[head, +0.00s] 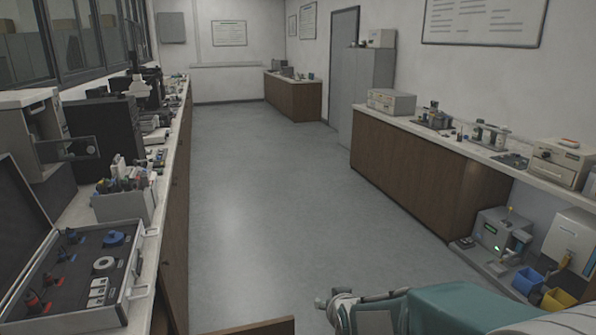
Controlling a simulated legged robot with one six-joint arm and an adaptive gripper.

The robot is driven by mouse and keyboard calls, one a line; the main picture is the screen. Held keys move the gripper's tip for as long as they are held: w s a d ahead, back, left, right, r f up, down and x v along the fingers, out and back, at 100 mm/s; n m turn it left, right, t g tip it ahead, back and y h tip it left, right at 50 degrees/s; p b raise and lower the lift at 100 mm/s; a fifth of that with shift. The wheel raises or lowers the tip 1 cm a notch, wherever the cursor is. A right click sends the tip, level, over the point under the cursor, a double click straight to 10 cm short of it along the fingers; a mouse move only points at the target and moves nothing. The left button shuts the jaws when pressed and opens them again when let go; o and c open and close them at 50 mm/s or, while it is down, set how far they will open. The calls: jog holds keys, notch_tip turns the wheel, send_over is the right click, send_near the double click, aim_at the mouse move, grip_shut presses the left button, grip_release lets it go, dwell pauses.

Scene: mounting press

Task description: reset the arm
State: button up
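My gripper is not seen in the head view, so its opening and anything in it cannot be told. A teal and silver-grey body (450,310) reaches in at the bottom edge, right of centre, with a rounded metal end towards the left. It is cut off by the frame, and I cannot tell what it is or whether it is part of me.
A left counter (172,165) carries an open case (75,285), a grey bin of bottles (125,200) and several instruments. A right counter (410,180) holds more devices, with a small machine (495,235) lower down at right. The floor (255,200) between them is clear.

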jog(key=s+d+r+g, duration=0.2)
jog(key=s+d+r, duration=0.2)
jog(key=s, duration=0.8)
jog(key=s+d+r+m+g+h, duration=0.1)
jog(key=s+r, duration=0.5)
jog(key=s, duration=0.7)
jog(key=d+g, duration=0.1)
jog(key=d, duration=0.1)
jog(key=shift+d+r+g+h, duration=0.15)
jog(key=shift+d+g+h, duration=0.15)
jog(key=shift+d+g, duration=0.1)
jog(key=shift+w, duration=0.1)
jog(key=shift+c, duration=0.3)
